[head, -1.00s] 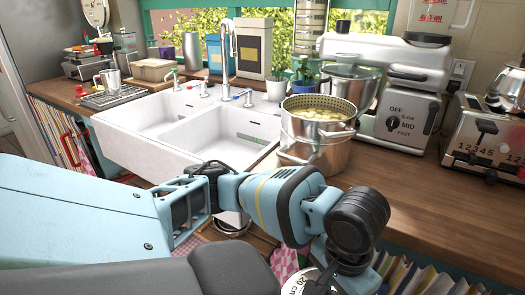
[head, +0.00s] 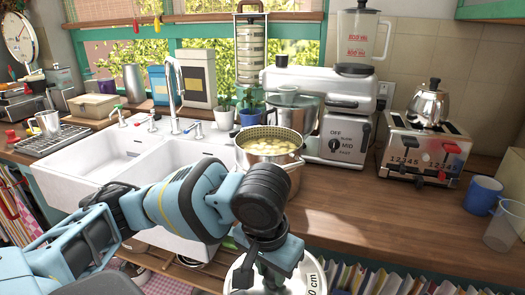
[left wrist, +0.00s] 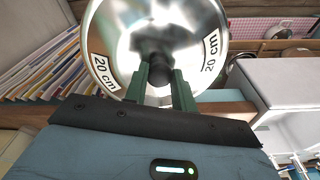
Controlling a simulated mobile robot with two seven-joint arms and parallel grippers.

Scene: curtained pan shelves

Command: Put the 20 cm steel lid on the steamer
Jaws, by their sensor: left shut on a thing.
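The steel lid (head: 306,272) shows at the bottom of the head view, with part of a "cm" mark on its rim. In the left wrist view the lid (left wrist: 122,35) carries "20 cm" labels. My left gripper (head: 270,277) is shut on the lid's black knob; its green fingers (left wrist: 161,80) stand on both sides of the knob. The lid is in front of the counter edge. The steamer (head: 291,174) is a steel pot with a perforated top full of yellowish pieces, uncovered on the counter. My arm hides part of its front. My right gripper is not in view.
A white double sink (head: 78,178) lies left of the steamer. A stand mixer (head: 345,130) is behind it, and a toaster (head: 428,150) and blue mug (head: 482,194) stand to the right. The wooden counter (head: 390,205) is clear right of the steamer. Books line the shelf below.

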